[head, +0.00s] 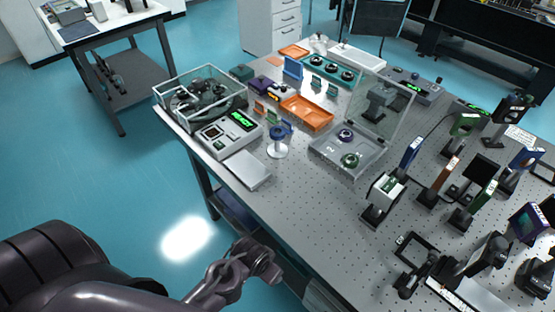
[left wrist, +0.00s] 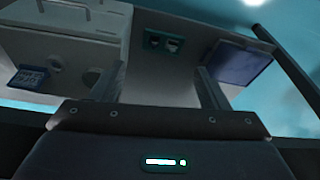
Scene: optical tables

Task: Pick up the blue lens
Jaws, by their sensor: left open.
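A small round blue piece (head: 280,131), which looks like the blue lens, sits on top of a white round stand (head: 278,151) near the left edge of the perforated optical table (head: 290,205). My left gripper (head: 265,262) is low in the head view, off the table's near left edge and well apart from the blue piece. In the left wrist view my left gripper (left wrist: 158,84) has its two fingers spread with nothing between them. I cannot make out the blue lens in that view. My right gripper is not in view.
A grey instrument with a green display (head: 229,133), a glass-walled box (head: 200,92) and a flat pale plate (head: 248,169) stand left of the stand. An orange tray (head: 307,112) and a clear-lidded case (head: 348,153) lie behind and right. Several post-mounted optics crowd the right.

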